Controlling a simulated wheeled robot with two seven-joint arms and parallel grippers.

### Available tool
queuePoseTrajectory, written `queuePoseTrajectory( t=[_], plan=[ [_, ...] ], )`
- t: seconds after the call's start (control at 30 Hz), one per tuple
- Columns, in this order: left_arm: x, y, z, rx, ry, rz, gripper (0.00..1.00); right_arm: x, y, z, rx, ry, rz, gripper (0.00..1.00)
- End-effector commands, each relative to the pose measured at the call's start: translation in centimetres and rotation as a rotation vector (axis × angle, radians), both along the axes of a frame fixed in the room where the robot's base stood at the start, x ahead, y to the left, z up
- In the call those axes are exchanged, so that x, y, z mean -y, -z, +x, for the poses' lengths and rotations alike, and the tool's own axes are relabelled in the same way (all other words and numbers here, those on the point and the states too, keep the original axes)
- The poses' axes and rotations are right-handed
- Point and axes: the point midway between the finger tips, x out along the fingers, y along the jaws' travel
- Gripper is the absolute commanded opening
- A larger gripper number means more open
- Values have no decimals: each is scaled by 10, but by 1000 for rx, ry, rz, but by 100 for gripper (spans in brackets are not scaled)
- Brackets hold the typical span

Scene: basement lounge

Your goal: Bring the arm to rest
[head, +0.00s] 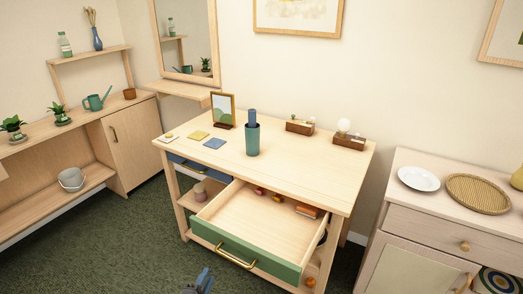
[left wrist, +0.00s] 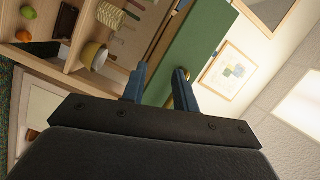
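My left gripper (head: 201,280) shows at the bottom edge of the head view, low and to the left of the open drawer's brass handle (head: 237,257). In the left wrist view its two blue fingers (left wrist: 159,86) stand apart with nothing held between them. The green drawer front (left wrist: 202,45) shows beyond the fingers in that view. In the head view the drawer (head: 260,212) is pulled well out of the wooden desk (head: 295,165). Most of the left arm is out of the head view, and my right gripper is not seen.
A cabinet (head: 420,225) stands at right, with a plate (head: 419,178) and a woven tray (head: 478,194). Open carpet (head: 130,240) lies left of the desk.

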Motion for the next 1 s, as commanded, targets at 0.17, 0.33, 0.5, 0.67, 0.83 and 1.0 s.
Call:
queuePoseTrajectory(
  t=[0.17,0.33,0.5,0.67,0.83,1.0],
  plan=[
    [-31,11,1,-196,-203,-141,29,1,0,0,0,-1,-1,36],
    [-52,18,-11,-377,-391,-283,29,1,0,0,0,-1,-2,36],
    [-60,20,-37,-564,-565,-426,29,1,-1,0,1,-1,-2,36],
    [-56,21,-79,-759,-713,-546,29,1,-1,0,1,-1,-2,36],
    [-43,18,-127,-947,-823,-631,29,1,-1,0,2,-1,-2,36],
    [-29,11,-168,-1091,-882,-677,29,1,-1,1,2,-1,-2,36]
  ],
)
